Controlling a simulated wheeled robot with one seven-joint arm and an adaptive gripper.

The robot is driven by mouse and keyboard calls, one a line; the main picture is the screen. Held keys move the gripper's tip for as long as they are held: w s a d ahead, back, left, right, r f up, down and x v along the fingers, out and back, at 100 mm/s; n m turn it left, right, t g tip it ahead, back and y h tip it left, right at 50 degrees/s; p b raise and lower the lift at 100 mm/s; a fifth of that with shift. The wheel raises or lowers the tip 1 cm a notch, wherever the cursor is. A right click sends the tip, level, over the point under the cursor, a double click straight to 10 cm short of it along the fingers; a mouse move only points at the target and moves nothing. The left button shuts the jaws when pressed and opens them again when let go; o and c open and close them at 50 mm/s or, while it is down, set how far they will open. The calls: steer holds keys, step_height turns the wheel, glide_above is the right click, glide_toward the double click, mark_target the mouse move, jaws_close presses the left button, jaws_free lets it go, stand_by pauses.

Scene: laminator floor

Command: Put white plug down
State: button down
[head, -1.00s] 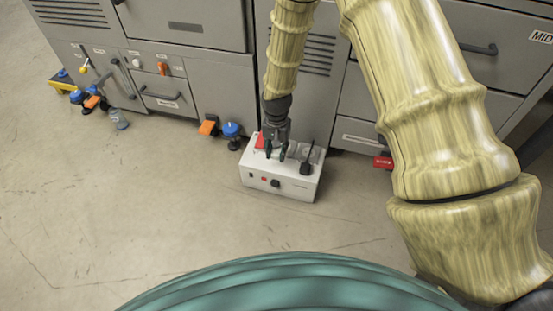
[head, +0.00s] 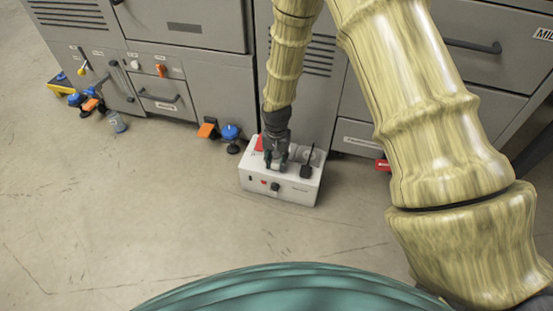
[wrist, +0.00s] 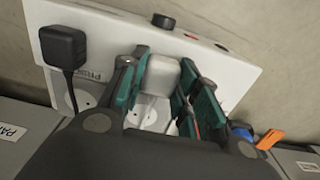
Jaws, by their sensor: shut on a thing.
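The white plug (wrist: 161,77) is between the teal-padded fingers of my gripper (wrist: 158,88) in the wrist view. The fingers are shut on it. A pale cord seems to run from it toward the palm. In the head view my gripper (head: 276,164) is over the top of a white box (head: 262,186) on the floor, and the plug is hidden there. I cannot tell whether the plug touches the box.
A black plug (head: 306,171) with a cord stands at the right of the box top, beside round sockets; it also shows in the wrist view (wrist: 63,46). Grey cabinets (head: 222,95) stand behind; the front floor is clear.

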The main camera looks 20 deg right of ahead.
mark_target(277, 161)
steer(key=shift+f, duration=0.3)
steer(key=c, duration=1.1)
jaws_free()
steer(key=shift+o, duration=0.2)
steer(key=shift+r, duration=0.1)
steer(key=shift+r, duration=0.6)
step_height(277, 161, up, 12)
steer(key=p, duration=0.7)
